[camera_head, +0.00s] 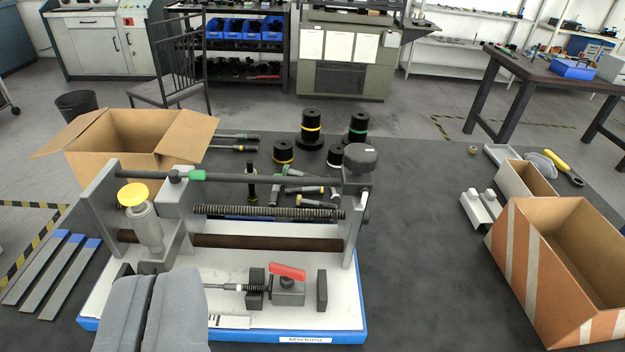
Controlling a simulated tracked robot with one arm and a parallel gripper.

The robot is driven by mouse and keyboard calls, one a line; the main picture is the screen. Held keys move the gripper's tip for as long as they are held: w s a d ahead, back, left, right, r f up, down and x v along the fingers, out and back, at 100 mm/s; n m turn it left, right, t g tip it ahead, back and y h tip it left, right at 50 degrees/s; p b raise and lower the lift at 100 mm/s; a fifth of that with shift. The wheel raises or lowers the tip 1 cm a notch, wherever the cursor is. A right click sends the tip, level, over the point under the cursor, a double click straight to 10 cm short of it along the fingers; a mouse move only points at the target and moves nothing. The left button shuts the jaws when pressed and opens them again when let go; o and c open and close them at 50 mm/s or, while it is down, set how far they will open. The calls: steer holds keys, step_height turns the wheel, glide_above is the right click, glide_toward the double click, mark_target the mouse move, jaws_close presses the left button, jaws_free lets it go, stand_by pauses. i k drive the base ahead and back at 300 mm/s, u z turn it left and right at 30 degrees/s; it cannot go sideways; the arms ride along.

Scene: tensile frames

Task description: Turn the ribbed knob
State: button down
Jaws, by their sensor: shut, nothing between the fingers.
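The tensile frame (102,215) stands on a white plate with a blue edge, on the dark bench. A dark grey round knob (360,157) sits at its top right; its rim looks uneven, but ribs are too small to make out. At its left a ribbed grey cylinder (147,229) carries a yellow cap (132,194). I cannot tell for certain which is the ribbed knob. My gripper (150,276) is shut and empty at the lower left, its two grey fingers side by side. It appears below the ribbed cylinder in the picture and hides the plate's front left.
A red-handled clamp (288,272) sits on the plate. An open cardboard box (118,168) is behind left, a striped box (520,255) at right. Black weights (311,128) and loose bolts lie behind the frame. Grey strips (68,280) lie left.

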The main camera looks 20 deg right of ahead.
mark_target(358, 158)
steer(key=u, duration=1.6)
steer(key=k, duration=1.2)
steer(key=z, duration=1.5)
steer(key=i, duration=1)
